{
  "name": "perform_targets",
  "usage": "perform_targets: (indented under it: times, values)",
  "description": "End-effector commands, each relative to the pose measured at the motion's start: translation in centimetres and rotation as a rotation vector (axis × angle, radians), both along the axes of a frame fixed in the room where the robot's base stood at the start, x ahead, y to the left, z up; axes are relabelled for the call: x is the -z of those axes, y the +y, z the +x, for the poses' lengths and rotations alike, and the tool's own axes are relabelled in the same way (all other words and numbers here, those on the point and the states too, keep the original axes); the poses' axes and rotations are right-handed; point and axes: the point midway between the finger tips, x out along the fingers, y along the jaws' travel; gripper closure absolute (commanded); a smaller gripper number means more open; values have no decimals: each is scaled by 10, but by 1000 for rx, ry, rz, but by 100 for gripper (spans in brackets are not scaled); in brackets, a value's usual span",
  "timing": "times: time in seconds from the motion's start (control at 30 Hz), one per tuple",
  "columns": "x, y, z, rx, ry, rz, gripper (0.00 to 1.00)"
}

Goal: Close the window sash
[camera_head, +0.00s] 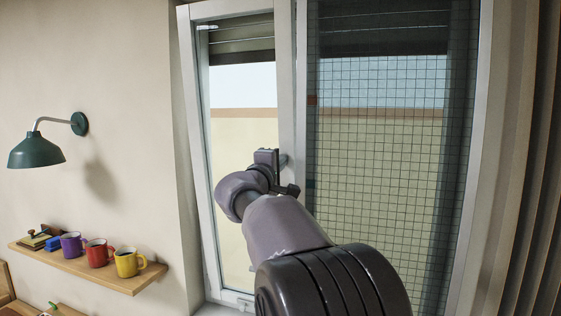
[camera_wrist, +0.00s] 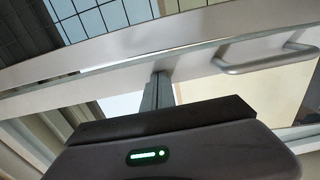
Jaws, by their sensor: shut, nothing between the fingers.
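The window sash (camera_head: 286,80) is the white-framed glazed panel on the left of the window in the head view. In the wrist view its white frame member (camera_wrist: 110,84) crosses the picture at a slant and bears a grey bar handle (camera_wrist: 268,64) at the right. A narrow wedge-shaped gap shows beside this member, so the sash looks slightly ajar. My gripper (camera_head: 268,158) is at the sash's right stile, and the handle is mostly hidden behind it there. In the wrist view my gripper (camera_wrist: 160,80) is shut and empty, its fingertips at the frame member, beside the handle. I cannot tell whether they touch.
A panel with a dark grid (camera_head: 375,170) fills the window's right half. A wooden shelf (camera_head: 135,283) with purple, red and yellow mugs is at lower left, below a green wall lamp (camera_head: 35,150). A dark curtain (camera_head: 540,200) hangs at the right edge.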

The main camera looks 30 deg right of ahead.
Motion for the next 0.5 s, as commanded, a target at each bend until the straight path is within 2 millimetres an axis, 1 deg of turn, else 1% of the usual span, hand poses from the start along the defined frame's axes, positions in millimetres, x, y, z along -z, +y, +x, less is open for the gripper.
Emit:
perform_targets:
  times: [0.03,0.1,0.2,0.3,0.4,0.5]
  values:
    - [-7,-5,4,0,9,6,100]
    - [-14,-15,12,3,23,23,100]
    - [-19,-31,25,3,45,50,100]
    - [-20,-45,36,2,63,75,100]
    - [-17,-55,42,2,74,92,100]
    - [-14,-59,45,1,79,100,100]
